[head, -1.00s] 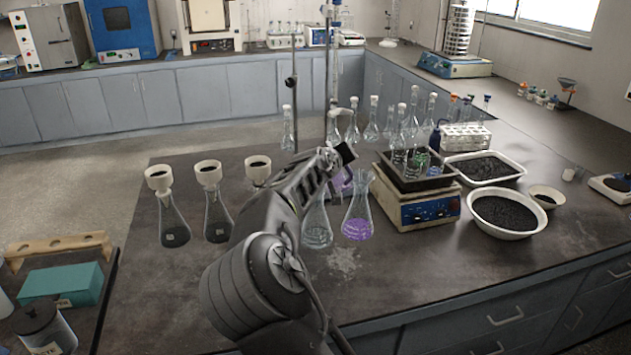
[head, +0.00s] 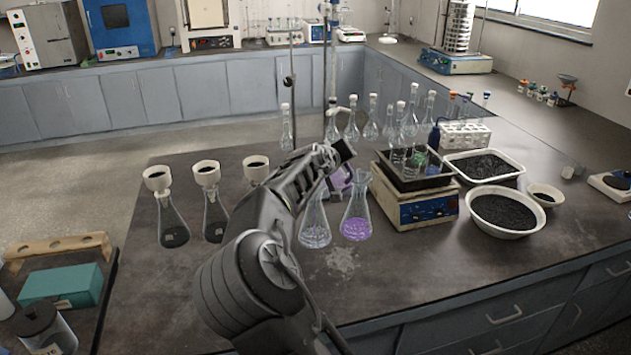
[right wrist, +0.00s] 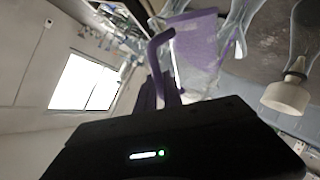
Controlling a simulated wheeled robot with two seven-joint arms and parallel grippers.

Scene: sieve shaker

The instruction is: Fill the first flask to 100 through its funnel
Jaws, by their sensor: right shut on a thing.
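My right gripper (head: 334,168) is shut on a purple jug (right wrist: 197,38), whose handle shows in the right wrist view. In the head view the jug (head: 342,180) is mostly hidden behind my right arm. To the left stand conical flasks, the leftmost (head: 173,225) and the one beside it (head: 215,218), each with a white funnel (head: 157,178) (head: 206,173) in its neck. A third funnel (head: 257,168) stands to their right; its flask is hidden by my arm. The flasks look dark at the bottom; their fill level cannot be read. My left gripper is not in view.
Two flasks, one clear (head: 315,225) and one with purple contents (head: 355,220), stand right of my arm. Bowls of black grains (head: 507,213) stand farther right. The front table is mostly clear.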

